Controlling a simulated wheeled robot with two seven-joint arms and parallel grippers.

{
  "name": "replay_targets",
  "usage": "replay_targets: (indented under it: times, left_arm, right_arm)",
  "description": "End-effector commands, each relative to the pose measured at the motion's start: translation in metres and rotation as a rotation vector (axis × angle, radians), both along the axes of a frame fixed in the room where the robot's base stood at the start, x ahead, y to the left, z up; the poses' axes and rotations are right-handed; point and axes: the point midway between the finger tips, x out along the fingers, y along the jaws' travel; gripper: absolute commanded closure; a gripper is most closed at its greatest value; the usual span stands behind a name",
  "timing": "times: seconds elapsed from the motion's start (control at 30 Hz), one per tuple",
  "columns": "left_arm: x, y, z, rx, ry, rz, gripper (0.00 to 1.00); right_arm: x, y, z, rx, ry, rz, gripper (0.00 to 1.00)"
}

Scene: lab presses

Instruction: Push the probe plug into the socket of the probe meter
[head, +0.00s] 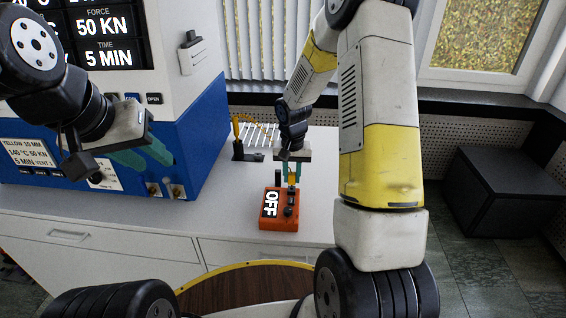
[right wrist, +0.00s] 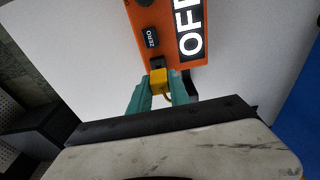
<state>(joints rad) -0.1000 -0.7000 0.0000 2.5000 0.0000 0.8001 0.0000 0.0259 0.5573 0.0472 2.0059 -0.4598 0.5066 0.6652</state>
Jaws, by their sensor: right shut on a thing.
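The orange probe meter (head: 283,222) sits on the light bench near its front edge, and its display reads OFF. It also shows in the right wrist view (right wrist: 146,21), with a black ZERO button and a small black socket (right wrist: 157,62) at its near end. My right gripper (right wrist: 161,92) is shut on the yellow probe plug (right wrist: 158,80), which points at the socket and appears to meet it; how deep it sits I cannot tell. In the head view my right gripper (head: 291,179) is just behind the meter. My left gripper (head: 148,157) hangs empty before the blue press, its teal fingers apart.
The blue and white press (head: 205,125) stands at the left. A black stand with a yellow handle (head: 236,130) and a white wire rack (head: 262,135) are behind the meter. A black box (head: 500,190) is at the right. The bench left of the meter is clear.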

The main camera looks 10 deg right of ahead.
Motion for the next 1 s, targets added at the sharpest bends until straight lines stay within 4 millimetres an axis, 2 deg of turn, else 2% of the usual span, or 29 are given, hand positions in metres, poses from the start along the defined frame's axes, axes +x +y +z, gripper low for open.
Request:
replay_targets:
  times: [0.67,0.7,0.8,1.0]
  left_arm:
    - [0.000,0.000,0.000,0.000,0.000,0.000,0.64]
    - [0.000,0.000,0.000,0.000,0.000,0.000,0.64]
    - [0.000,0.000,0.000,0.000,0.000,0.000,0.64]
    - [0.000,0.000,0.000,0.000,0.000,0.000,0.64]
  right_arm:
    - [0.000,0.000,-0.017,0.000,0.000,0.001,1.00]
    - [0.000,0.000,-0.018,0.000,0.000,0.001,0.73]
    - [0.000,0.000,-0.017,0.000,0.000,0.001,0.53]
    - [0.000,0.000,-0.017,0.000,0.000,0.001,0.52]
